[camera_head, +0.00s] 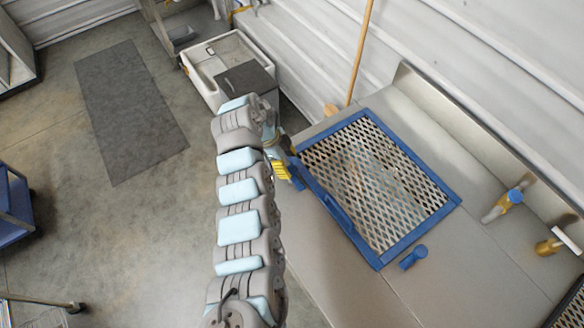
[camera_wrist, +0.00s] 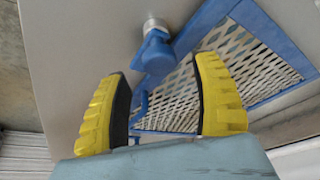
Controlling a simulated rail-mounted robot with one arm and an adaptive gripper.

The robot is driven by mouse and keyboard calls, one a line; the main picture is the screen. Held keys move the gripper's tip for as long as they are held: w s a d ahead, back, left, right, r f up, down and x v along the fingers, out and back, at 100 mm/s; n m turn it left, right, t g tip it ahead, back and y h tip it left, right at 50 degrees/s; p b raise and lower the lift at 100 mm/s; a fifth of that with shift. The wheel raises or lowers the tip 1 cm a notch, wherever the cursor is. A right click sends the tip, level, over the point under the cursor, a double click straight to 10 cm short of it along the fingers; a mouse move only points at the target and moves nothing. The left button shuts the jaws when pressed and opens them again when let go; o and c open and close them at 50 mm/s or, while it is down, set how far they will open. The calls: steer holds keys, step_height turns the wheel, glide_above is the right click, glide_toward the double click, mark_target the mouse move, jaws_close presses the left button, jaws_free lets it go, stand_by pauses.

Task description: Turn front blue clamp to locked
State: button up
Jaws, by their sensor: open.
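A blue clamp (camera_wrist: 157,52) with a round silver pivot (camera_wrist: 153,26) shows in the wrist view, just beyond my fingertips. Its blue end reaches the blue frame's edge; I cannot tell whether it overlaps it. My gripper (camera_wrist: 160,70) is open, its yellow fingers on either side of the view, with nothing between the pads. In the head view my gripper (camera_head: 282,172) is at the left corner of the blue-framed mesh grate (camera_head: 415,238), and the arm hides much of this area. Another blue clamp (camera_head: 413,257) lies beside the grate's lower right edge.
A wooden pole (camera_head: 361,50) leans at the wall behind the grate. Brass and blue valve fittings (camera_head: 508,199) stand along the right side. A white sink (camera_head: 225,62) is beyond the hopper's left end. The grey top surface (camera_head: 345,290) below the grate is clear.

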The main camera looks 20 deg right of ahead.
mark_target(292, 169)
steer(key=shift+x, duration=1.7)
steer(key=shift+r, duration=0.1)
steer(key=c, duration=1.2)
